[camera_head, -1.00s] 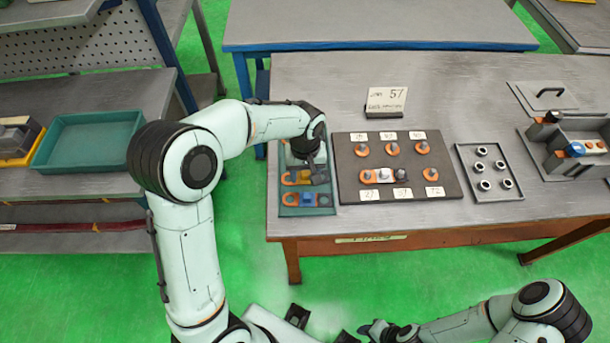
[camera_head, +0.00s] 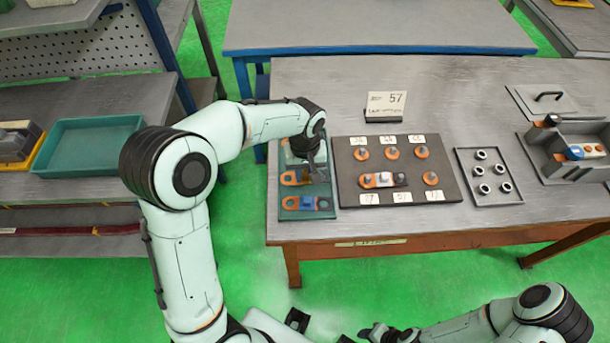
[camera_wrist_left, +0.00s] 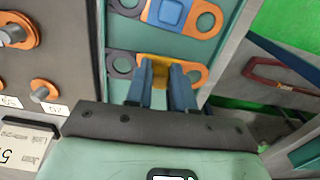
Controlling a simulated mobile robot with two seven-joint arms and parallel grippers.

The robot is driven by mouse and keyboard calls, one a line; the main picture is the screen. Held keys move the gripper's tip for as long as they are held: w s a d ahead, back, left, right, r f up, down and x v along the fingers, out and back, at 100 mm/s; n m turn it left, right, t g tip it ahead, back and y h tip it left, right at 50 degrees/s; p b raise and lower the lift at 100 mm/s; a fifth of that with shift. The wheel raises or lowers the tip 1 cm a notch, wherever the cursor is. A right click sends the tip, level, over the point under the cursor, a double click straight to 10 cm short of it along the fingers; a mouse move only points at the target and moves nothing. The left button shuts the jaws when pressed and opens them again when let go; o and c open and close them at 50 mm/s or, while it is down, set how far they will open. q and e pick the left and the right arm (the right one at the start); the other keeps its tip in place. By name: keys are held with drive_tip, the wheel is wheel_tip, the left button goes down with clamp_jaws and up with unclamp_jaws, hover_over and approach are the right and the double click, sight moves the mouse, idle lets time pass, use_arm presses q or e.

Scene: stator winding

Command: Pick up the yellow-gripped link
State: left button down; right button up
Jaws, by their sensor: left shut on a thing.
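The yellow-gripped link (camera_wrist_left: 194,74) lies in the green tray (camera_head: 287,214) at the table's left end. It has an orange end and a dark end, each with a hole, and a yellow grip (camera_wrist_left: 156,66) in the middle. My left gripper (camera_head: 313,171) points down over it; in the left wrist view its two fingers (camera_wrist_left: 161,88) are shut on the yellow grip. A blue-gripped link (camera_head: 306,203) lies beside it in the tray, also seen in the left wrist view (camera_wrist_left: 166,14). My right arm shows at the bottom right, but its fingertips are not clear.
A dark board (camera_head: 348,188) with orange terminals and number labels lies right of the tray. One white-gripped link (camera_head: 384,180) sits on it. A small tray of nuts (camera_head: 505,189), a card marked 57 (camera_head: 386,103) and a grey holder stand further off.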

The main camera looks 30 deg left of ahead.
sight(306, 176)
use_arm(q)
wheel_tip(306, 176, up, 18)
drive_tip(key=p, duration=0.2)
use_arm(e)
drive_tip(key=w+r, duration=0.2)
drive_tip(key=r, duration=0.1)
drive_tip(key=shift+w, duration=0.1)
use_arm(q)
drive_tip(key=shift+d+f, duration=0.1)
drive_tip(key=shift+f, duration=0.15)
idle(0.4)
